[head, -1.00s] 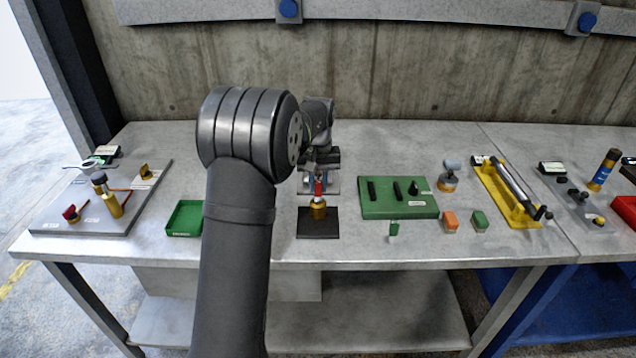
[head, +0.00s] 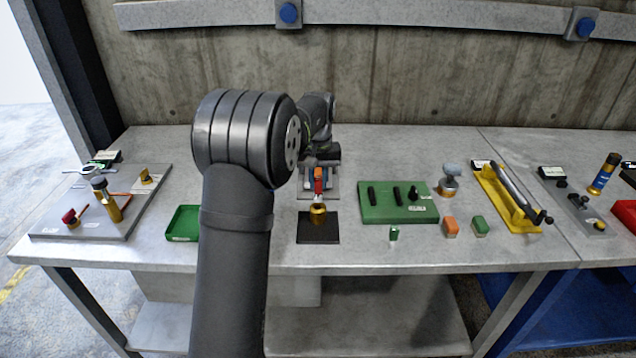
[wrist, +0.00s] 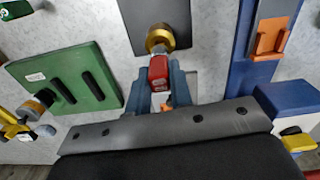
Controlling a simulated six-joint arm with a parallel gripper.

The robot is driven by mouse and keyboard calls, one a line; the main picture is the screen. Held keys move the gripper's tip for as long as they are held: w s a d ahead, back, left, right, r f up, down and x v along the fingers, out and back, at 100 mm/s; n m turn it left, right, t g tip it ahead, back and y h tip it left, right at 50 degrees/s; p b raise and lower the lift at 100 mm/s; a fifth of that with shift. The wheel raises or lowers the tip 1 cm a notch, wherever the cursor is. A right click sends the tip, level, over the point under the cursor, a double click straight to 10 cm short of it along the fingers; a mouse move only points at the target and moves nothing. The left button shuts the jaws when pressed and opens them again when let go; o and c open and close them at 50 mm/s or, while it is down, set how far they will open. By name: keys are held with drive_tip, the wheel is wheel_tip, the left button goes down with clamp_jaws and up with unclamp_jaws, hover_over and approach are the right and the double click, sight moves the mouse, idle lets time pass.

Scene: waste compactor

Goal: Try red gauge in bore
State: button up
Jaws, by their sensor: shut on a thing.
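My gripper (wrist: 163,88) is shut on the red gauge (wrist: 158,70), whose red handle shows between the blue-grey fingertips in the wrist view. In the head view the red gauge (head: 318,182) is upright above the brass bore piece (head: 318,215). A short pale section shows between the red handle and the brass. The brass piece also shows in the wrist view (wrist: 160,38), round and just beyond the gauge. It stands on a dark square mat (head: 318,236). I cannot tell whether the gauge's lower end is inside the bore.
A green block (head: 398,214) with black slots lies to the right, with small green and orange pieces in front. A green tray (head: 183,224) is at left. A grey board (head: 70,224) with brass parts lies far left. A yellow stand (head: 506,200) is further right.

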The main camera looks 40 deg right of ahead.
drive_tip(key=shift+r, duration=1.05)
drive_tip(key=shift+r, duration=0.15)
